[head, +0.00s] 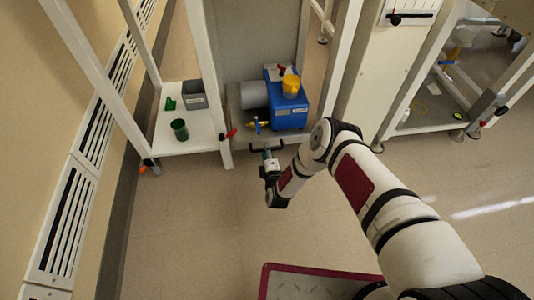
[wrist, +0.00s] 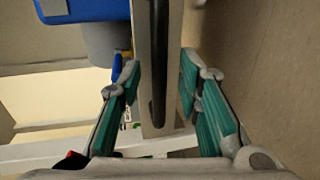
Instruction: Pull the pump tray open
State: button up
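The pump tray (head: 262,137) is a grey pull-out shelf low in the frame of the middle station. A blue pump (head: 287,108) with a grey cylinder sits on it. A dark bar handle (head: 254,149) runs along its front. In the wrist view the handle (wrist: 158,60) stands upright against the tray's front panel (wrist: 142,60). My gripper (head: 268,160) is at the handle. The wrist view shows my gripper (wrist: 160,75) open, its teal fingers on either side of the handle and panel, with gaps showing. Contact is not visible.
Red-handled valves sit on the posts. The floor in front is open; a red-edged mat (head: 320,270) lies nearer me.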

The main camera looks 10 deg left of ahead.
jog(key=shift+w+a, duration=0.15)
jog(key=shift+w, duration=0.35)
grip_shut()
